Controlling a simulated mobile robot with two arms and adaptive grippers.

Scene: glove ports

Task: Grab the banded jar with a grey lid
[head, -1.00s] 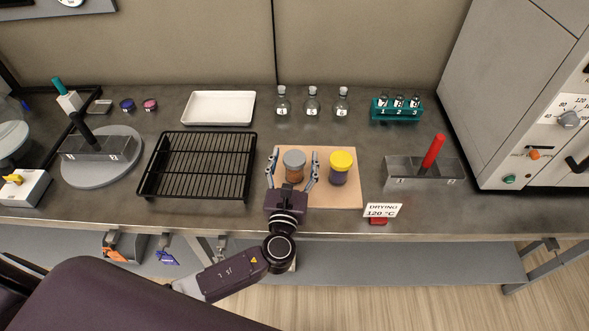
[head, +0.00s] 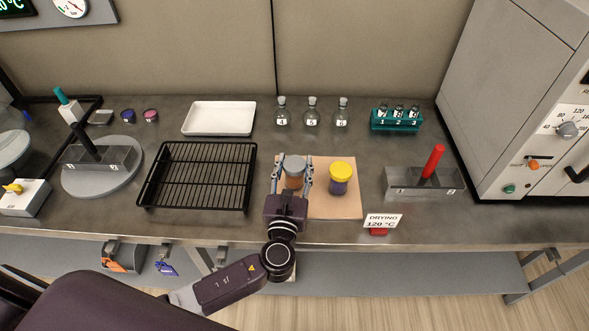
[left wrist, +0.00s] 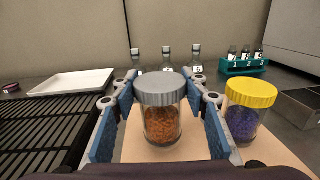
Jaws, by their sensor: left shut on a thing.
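The grey-lidded jar (head: 294,180) stands on the tan board (head: 335,208). It holds orange-brown grains, clear in the left wrist view (left wrist: 163,124); I cannot make out a band on it. My left gripper (head: 293,167) is shut on this jar, one finger on each side, and the jar is upright. The blue finger pads flank it in the left wrist view. A yellow-lidded jar (head: 341,178) with purple contents stands just to the right, also on the board, apart from the fingers. My right gripper is not in view.
A black wire rack (head: 200,175) lies to the left and a white tray (head: 219,119) behind it. Several stoppered bottles (head: 312,114) and a teal vial rack (head: 397,121) stand behind.

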